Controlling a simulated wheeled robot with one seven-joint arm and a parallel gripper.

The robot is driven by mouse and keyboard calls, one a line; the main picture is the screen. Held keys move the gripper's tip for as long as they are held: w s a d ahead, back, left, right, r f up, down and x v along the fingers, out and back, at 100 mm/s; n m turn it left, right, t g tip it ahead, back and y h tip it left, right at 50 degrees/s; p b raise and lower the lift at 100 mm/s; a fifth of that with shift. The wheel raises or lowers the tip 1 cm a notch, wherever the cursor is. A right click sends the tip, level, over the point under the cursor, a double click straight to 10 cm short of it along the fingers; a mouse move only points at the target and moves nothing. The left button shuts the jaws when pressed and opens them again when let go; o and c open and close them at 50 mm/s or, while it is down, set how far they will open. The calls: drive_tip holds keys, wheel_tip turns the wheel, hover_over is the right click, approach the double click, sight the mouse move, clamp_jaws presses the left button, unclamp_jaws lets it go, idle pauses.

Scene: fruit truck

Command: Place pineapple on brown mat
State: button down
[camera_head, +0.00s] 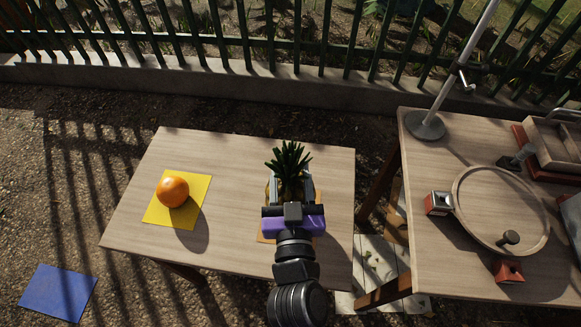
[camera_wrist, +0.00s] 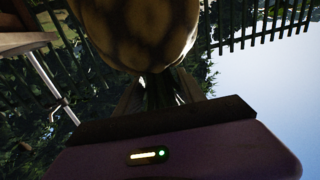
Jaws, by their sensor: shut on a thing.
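The pineapple (camera_head: 288,166) is over the right part of the wooden table, its green leaves showing past my gripper (camera_head: 290,190). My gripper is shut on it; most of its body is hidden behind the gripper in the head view. In the wrist view the pineapple's body (camera_wrist: 140,30) fills the top, with the dark leafy crown between the fingers (camera_wrist: 160,95). A small edge of the brown mat (camera_head: 263,239) shows on the table beside my wrist; the rest is hidden. I cannot tell whether the pineapple touches the mat.
An orange (camera_head: 173,191) sits on a yellow mat (camera_head: 196,212) at the table's left. A blue mat (camera_head: 58,293) lies on the ground. A second table (camera_head: 440,268) at right bears a round tray (camera_head: 480,240) and a metal stand (camera_head: 426,126). The table's back middle is clear.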

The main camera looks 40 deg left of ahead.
sight(291, 192)
drive_tip(key=shift+f+b, duration=0.55)
drive_tip(key=shift+f, duration=0.8)
drive_tip(key=c, duration=0.7)
unclamp_jaws()
drive_tip(key=shift+f, duration=0.25)
drive_tip(key=shift+r, duration=0.25)
drive_tip(key=b+v, duration=0.2)
drive_tip(key=v, duration=1)
drive_tip(key=shift+f+b, duration=0.1)
drive_tip(key=shift+b, duration=0.3)
